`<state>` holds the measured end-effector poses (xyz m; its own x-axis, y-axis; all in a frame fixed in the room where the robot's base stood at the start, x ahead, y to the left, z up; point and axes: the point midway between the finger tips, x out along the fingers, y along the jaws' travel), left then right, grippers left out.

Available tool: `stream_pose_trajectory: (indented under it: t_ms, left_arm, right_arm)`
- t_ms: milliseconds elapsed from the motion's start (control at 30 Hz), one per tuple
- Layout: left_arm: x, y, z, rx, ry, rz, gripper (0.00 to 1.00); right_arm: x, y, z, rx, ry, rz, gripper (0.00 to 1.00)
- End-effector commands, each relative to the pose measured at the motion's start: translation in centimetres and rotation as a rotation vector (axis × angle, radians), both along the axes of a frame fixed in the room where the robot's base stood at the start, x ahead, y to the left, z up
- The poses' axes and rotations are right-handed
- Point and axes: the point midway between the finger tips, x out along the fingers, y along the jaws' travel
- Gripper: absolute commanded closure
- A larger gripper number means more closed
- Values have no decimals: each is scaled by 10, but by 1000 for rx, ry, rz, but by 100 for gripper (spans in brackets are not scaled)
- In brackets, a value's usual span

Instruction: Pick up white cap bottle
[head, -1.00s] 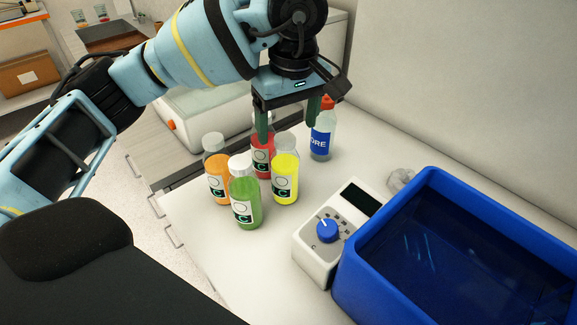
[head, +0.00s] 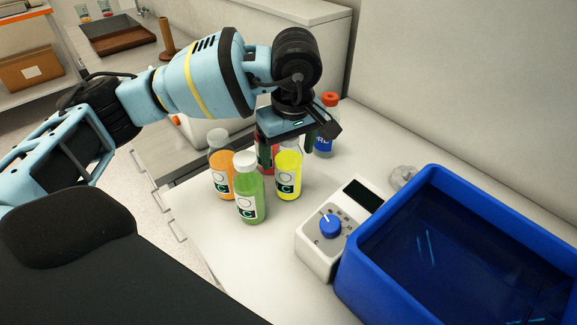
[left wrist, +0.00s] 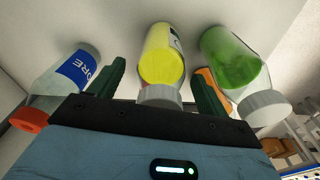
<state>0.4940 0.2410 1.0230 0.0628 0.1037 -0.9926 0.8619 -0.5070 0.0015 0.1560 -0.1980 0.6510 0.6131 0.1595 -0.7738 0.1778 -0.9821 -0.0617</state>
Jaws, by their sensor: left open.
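The green bottle (head: 250,198) has the clearest white cap (head: 244,160) and stands upright at the front of a bottle group. It is at the right in the left wrist view (left wrist: 232,62). The yellow bottle (head: 288,178) has a pale grey-white cap and shows between my fingers in the left wrist view (left wrist: 162,60). The orange bottle (head: 221,178) has a greyish cap. The red bottle (head: 265,158) is mostly hidden under my gripper. My right gripper is not in view.
A blue-labelled bottle with an orange-red cap (head: 329,101) stands just right of my gripper. A white device with a blue knob (head: 330,226) and a large blue bin (head: 374,262) take up the right. The white counter (head: 212,232) is bare at front left.

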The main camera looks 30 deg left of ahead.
Motion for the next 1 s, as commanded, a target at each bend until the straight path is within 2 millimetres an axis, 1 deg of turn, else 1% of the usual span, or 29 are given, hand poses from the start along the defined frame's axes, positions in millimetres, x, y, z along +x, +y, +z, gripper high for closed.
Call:
stream_pose_trajectory:
  t_ms: [100,500,567,833,933,1000]
  left_arm:
    - [0,0,0,1,1,0,23]
    - [0,0,0,1,1,0,75]
    - [0,0,0,1,1,0,82]
    - [0,0,4,-1,-2,1,83]
    - [0,0,13,-1,-1,1,83]
    - [1,0,24,-1,-4,1,83]
  right_arm:
    - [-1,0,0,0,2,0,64]
    - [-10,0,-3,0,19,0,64]
    - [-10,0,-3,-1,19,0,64]
    - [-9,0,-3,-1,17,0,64]
    - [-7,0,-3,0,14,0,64]
    - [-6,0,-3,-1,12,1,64]
